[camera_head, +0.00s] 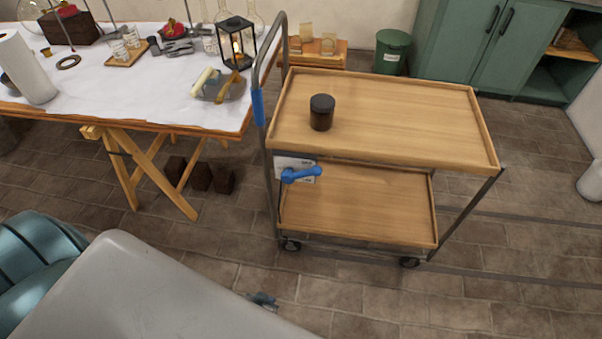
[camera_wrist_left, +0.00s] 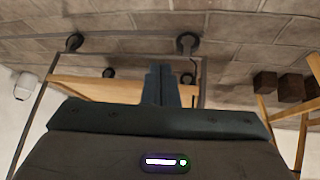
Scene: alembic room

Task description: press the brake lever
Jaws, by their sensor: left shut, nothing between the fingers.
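The blue brake lever (camera_head: 301,174) sits in front of a white label plate (camera_head: 284,163) on the left end of the wooden cart (camera_head: 400,104), just below the top tray. My left gripper (camera_head: 263,299) shows small at the bottom of the head view, lower than the lever and apart from it, partly hidden by my own pale body. In the left wrist view its two fingers (camera_wrist_left: 161,85) are shut together and empty, with the cart's shelf (camera_wrist_left: 100,88) and wheels beyond. The lever cannot be made out there. My right gripper is not in view.
A dark jar (camera_head: 321,112) stands on the cart's top tray. The cart's upright handle has a blue grip (camera_head: 257,107). A cloth-covered table (camera_head: 130,85) with glassware and a lantern (camera_head: 236,43) stands at left. The tiled floor before the cart is clear.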

